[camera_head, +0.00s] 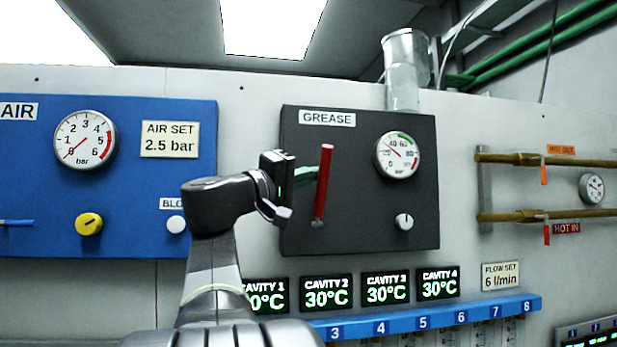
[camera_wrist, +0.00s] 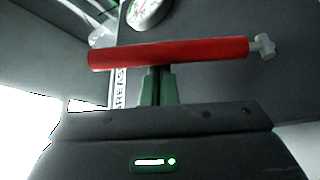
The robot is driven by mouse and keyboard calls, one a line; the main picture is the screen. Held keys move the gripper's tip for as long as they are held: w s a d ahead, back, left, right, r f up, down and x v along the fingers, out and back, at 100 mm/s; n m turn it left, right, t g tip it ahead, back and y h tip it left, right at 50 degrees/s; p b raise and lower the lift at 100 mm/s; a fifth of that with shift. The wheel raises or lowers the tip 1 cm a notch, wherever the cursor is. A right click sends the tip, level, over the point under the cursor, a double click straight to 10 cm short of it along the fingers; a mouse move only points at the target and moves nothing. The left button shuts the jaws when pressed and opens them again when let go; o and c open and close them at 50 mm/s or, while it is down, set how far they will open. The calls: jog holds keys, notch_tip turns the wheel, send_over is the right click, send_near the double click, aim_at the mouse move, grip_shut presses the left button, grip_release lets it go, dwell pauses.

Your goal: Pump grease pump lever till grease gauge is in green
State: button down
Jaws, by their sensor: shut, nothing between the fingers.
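The grease pump lever is a red bar (camera_head: 323,185), nearly upright and tilted slightly right at the top, on the dark GREASE panel (camera_head: 360,225). My gripper (camera_head: 306,174) is to its left, with green fingertips shut and empty at the lever's upper half. In the wrist view the red lever (camera_wrist: 170,52) lies across, just beyond the shut fingertips (camera_wrist: 157,88); they meet or nearly meet it, contact being hard to tell. The grease gauge (camera_head: 397,156) has a green band at the top; its needle seems to point upper left, below the green. The gauge is partly cut off in the wrist view (camera_wrist: 147,12).
A small grey knob (camera_head: 404,222) sits under the gauge, and a clear reservoir (camera_head: 402,75) stands above the panel. The blue AIR panel (camera_head: 130,215) is left. Cavity displays (camera_head: 386,288) and a blue numbered rail (camera_head: 430,319) run below. Brass pipes (camera_head: 550,160) are right.

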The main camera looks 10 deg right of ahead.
jog(key=shift+s+f+m+b, duration=0.15)
jog(key=shift+f+m+b, duration=0.15)
jog(key=shift+b, duration=0.35)
jog(key=shift+s+f+m+b, duration=0.1)
jog(key=shift+s+m+b, duration=0.15)
jog(key=shift+b, duration=0.5)
jog(key=s+f+m+g+h+b, duration=0.5)
jog(key=m+b, duration=0.8)
jog(key=b, duration=0.7)
notch_tip(320, 180, down, 2)
jog(key=shift+s+f+m+g+b, duration=0.15)
jog(key=shift+m+g+b, duration=0.2)
jog(key=shift+g, duration=0.75)
jog(key=shift+d, duration=0.1)
